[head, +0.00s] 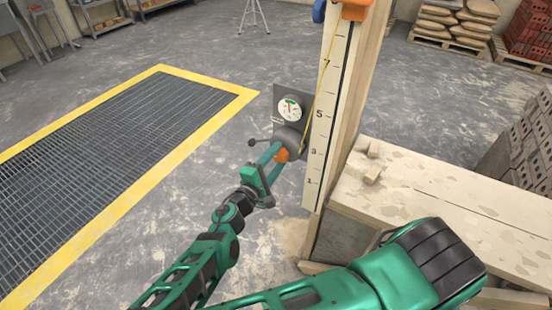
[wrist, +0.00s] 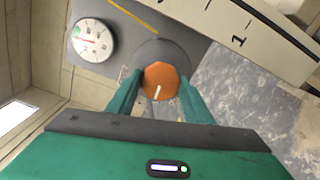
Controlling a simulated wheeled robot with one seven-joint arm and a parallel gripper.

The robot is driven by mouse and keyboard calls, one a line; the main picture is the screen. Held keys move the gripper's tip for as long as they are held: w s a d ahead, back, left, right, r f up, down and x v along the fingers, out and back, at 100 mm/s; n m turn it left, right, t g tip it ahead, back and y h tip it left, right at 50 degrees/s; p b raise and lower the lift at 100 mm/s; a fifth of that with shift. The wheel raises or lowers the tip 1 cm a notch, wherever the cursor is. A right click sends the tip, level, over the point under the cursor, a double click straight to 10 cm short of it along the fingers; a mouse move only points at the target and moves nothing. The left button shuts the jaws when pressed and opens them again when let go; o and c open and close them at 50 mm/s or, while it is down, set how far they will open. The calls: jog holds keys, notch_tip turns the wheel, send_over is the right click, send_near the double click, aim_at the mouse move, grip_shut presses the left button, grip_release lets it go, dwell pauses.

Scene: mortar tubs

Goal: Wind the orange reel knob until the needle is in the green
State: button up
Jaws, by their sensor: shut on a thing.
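The orange reel knob (wrist: 160,80) sits at the front of a round grey reel (wrist: 160,50) on a grey plate. In the wrist view a white mark on the knob points down. My gripper (wrist: 158,88) has its two green fingers on either side of the knob and is shut on it. The head view also shows the knob (head: 282,155), partly hidden by the fingers. The white gauge (head: 290,108) is above the reel, with a small green band and a red needle. It also shows in the wrist view (wrist: 93,40); I cannot tell exactly where the needle ends.
A tall numbered board (head: 326,120) stands beside the reel, with a yellow line running up to an orange block (head: 355,10). A small lever (head: 252,142) sticks out left of the reel. A wooden bench (head: 450,220) is at right; a yellow-edged floor grate (head: 250,93) is at left.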

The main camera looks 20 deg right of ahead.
jog(key=o, duration=1)
jog(key=shift+o, duration=0.2)
jog(key=v, duration=1)
jog(key=shift+s+a, duration=0.2)
jog(key=shift+a, duration=0.05)
